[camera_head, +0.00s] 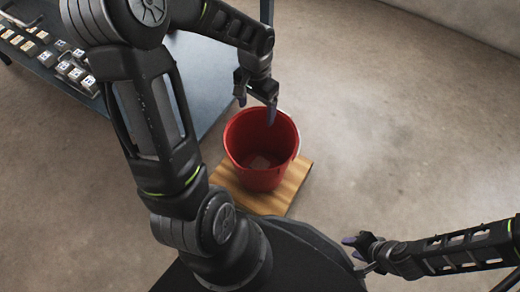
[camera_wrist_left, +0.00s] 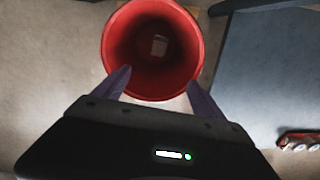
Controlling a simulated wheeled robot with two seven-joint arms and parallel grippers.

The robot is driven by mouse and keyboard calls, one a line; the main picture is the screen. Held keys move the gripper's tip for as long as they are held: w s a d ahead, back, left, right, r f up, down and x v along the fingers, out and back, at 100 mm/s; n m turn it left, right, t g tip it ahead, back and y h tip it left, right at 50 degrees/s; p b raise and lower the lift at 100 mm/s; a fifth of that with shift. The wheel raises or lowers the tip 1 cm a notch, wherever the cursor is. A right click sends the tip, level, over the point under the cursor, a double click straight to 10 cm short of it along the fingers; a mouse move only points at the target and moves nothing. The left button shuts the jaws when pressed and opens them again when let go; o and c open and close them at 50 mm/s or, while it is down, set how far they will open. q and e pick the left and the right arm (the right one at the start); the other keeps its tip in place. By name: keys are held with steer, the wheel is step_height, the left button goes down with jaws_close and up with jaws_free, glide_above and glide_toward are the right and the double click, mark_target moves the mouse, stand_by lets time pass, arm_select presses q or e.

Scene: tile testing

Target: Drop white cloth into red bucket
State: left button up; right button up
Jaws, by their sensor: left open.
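The red bucket (camera_head: 262,180) stands upright on a wooden board; it also shows in the left wrist view (camera_wrist_left: 186,84). No other white cloth is visible.
The wooden board (camera_head: 291,188) lies on the concrete floor. A blue-grey table (camera_head: 200,75) stands at the upper left, with a rack of small tile samples (camera_head: 62,62) on it. The floor to the right of the bucket is clear.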

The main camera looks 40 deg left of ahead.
arm_select(q)
step_height(320, 180, up, 4)
steer(key=shift+p, duration=0.5)
stand_by(0.5)
